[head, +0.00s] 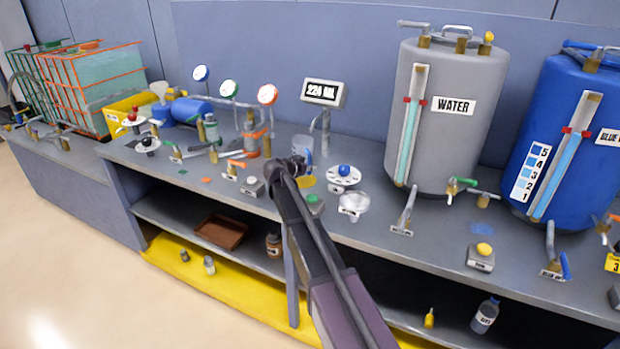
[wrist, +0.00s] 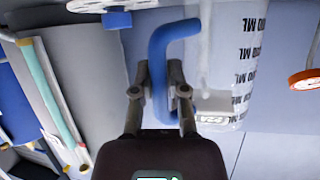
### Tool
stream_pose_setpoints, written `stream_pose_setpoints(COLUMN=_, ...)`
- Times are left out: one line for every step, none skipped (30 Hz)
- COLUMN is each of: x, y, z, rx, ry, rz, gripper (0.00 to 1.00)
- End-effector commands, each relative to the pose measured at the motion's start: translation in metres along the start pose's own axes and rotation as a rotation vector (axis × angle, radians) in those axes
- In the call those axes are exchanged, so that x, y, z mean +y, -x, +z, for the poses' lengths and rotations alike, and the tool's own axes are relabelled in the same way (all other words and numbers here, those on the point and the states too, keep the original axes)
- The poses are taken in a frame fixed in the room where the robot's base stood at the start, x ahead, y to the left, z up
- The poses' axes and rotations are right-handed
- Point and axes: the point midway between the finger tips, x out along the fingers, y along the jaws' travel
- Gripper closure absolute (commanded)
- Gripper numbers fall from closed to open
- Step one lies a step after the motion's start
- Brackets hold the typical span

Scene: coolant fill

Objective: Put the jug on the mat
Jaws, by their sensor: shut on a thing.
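The jug (head: 303,150) is clear, with black ML marks and a blue handle. In the head view it shows just beyond my gripper (head: 294,167), partly hidden by it. In the wrist view the jug (wrist: 228,65) fills the upper right, and its blue handle (wrist: 158,70) passes between the fingers of my gripper (wrist: 160,92), which is shut on it. A small yellow patch (head: 307,182) lies on the bench below the jug, and a blue patch (head: 482,229) lies on the bench at right. I cannot tell which is the mat.
A grey water tank (head: 450,120) and a blue tank (head: 570,140) stand on the bench at right. A white dial with a blue knob (head: 344,172) and a funnel (head: 354,204) stand right of the jug. A display post (head: 323,94) rises behind. Several valves crowd the left.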

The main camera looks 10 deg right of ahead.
Motion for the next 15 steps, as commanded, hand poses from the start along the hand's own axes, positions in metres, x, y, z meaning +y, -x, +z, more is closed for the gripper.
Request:
stream_pose_setpoints(x=0.000, y=0.000, z=0.000, rx=0.000, ry=0.000, rz=0.000, gripper=1.00)
stream_pose_setpoints(x=0.000, y=0.000, z=0.000, rx=0.000, ry=0.000, rz=0.000, gripper=1.00)
stream_pose_setpoints(x=0.000, y=0.000, z=0.000, rx=0.000, ry=0.000, rz=0.000, gripper=1.00)
stream_pose_setpoints(x=0.000, y=0.000, z=0.000, rx=0.000, ry=0.000, rz=0.000, gripper=1.00)
stream_pose_setpoints(x=0.000, y=0.000, z=0.000, rx=0.000, ry=0.000, rz=0.000, gripper=1.00)
stream_pose_setpoints(x=0.000, y=-0.001, z=0.001, rx=0.000, ry=0.000, rz=0.000, gripper=1.00)
stream_pose_setpoints(x=0.000, y=-0.001, z=0.002, rx=0.000, ry=0.000, rz=0.000, gripper=1.00)
stream_pose_setpoints(x=0.000, y=-0.001, z=0.003, rx=0.000, ry=0.000, rz=0.000, gripper=1.00)
stream_pose_setpoints(x=0.000, y=-0.002, z=0.005, rx=0.000, ry=0.000, rz=0.000, gripper=1.00)
stream_pose_setpoints(x=0.000, y=-0.003, z=0.006, rx=0.000, ry=0.000, rz=0.000, gripper=1.00)
stream_pose_setpoints(x=0.000, y=-0.004, z=0.008, rx=0.000, ry=0.000, rz=0.000, gripper=1.00)
stream_pose_setpoints(x=0.001, y=-0.005, z=0.011, rx=0.000, ry=0.000, rz=0.000, gripper=1.00)
stream_pose_setpoints(x=0.001, y=-0.006, z=0.013, rx=0.000, ry=0.000, rz=0.000, gripper=1.00)
stream_pose_setpoints(x=0.001, y=-0.007, z=0.016, rx=0.000, ry=0.000, rz=0.000, gripper=1.00)
stream_pose_setpoints(x=0.001, y=-0.008, z=0.019, rx=0.000, ry=0.000, rz=0.000, gripper=1.00)
